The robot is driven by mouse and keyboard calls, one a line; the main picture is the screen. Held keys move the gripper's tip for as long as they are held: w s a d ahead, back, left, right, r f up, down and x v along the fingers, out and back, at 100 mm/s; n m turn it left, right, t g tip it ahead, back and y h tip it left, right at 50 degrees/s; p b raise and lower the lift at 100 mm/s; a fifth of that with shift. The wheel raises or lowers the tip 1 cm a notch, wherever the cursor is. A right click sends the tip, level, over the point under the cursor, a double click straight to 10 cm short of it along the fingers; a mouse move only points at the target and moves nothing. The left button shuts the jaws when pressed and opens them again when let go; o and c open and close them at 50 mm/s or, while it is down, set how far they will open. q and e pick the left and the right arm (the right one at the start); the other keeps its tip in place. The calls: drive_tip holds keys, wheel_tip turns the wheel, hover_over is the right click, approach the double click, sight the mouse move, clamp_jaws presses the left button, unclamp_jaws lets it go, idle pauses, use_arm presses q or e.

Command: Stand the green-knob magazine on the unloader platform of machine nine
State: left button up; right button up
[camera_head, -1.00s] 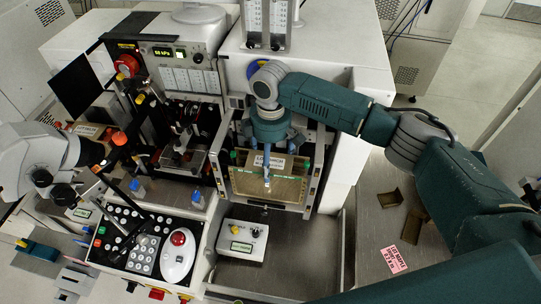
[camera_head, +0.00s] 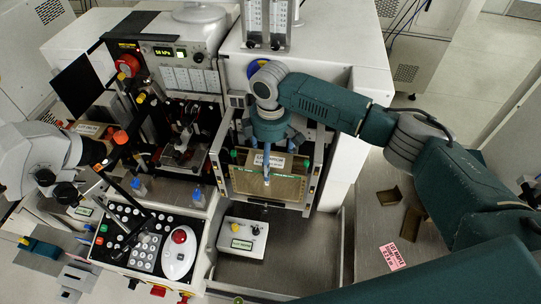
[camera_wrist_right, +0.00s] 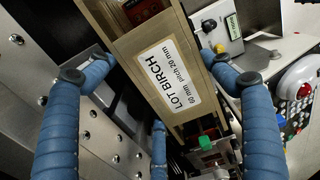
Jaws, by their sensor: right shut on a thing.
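The magazine (camera_head: 290,188) is a tan-gold box with a white label reading LOT BIRCH in the right wrist view (camera_wrist_right: 167,78). In the head view it is in the opening at the right side of the machine. My right gripper (camera_head: 267,178) reaches down over it and is shut on it. In the wrist view the blue fingers of the right gripper (camera_wrist_right: 160,78) lie on either side of the magazine. A green knob (camera_wrist_right: 206,142) shows near its lower end. The platform surface beneath it is hidden, so I cannot tell whether it touches. My left gripper is out of view.
A grey box with a yellow knob (camera_head: 242,240) stands in front of the opening. A keypad panel (camera_head: 140,240) with a red button is to the left. A microscope (camera_head: 45,160) is at far left. A pink label (camera_head: 392,256) and brown pieces (camera_head: 410,222) lie on the metal surface at right.

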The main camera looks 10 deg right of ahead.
drive_tip(key=shift+r, duration=0.1)
idle(0.6)
drive_tip(key=shift+p, duration=0.4)
drive_tip(key=shift+f, duration=0.35)
drive_tip(key=o, duration=1.9)
drive_tip(key=shift+o, duration=0.2)
drive_tip(key=shift+s+f, duration=0.1)
drive_tip(key=shift+f, duration=0.05)
drive_tip(key=shift+r, duration=0.5)
wheel_tip(320, 180, up, 11)
drive_tip(key=shift+r, duration=0.15)
